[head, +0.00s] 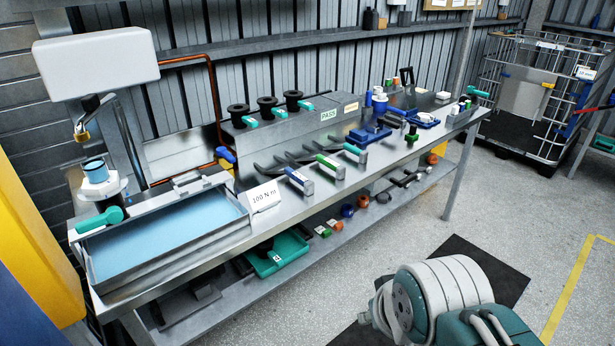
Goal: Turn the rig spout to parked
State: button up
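The rig stands at the left end of the steel bench. Its spout seems to be the short dark grey arm with a brass tip (84,134) under the white box tank (97,62). The tip hangs above and slightly left of a blue-topped white fitting (95,170), apart from it. A teal-handled lever (100,219) sits below that fitting, at the left edge of a shallow metal basin (240,221) with a light blue inside. I cannot read any parked mark. Parts of my arm show at bottom right, far from the rig; my gripper is not in view.
The steel bench (385,170) runs to the back right, holding torque tools, black spools (268,105) and a "100 N m" card (264,197). A lower shelf holds a teal tray (277,254). A yellow post (35,255) stands at left.

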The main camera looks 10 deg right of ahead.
aim_at(91, 102)
jog(key=i+l, duration=0.2)
jog(key=i, duration=0.25)
jog(key=u, duration=1.35)
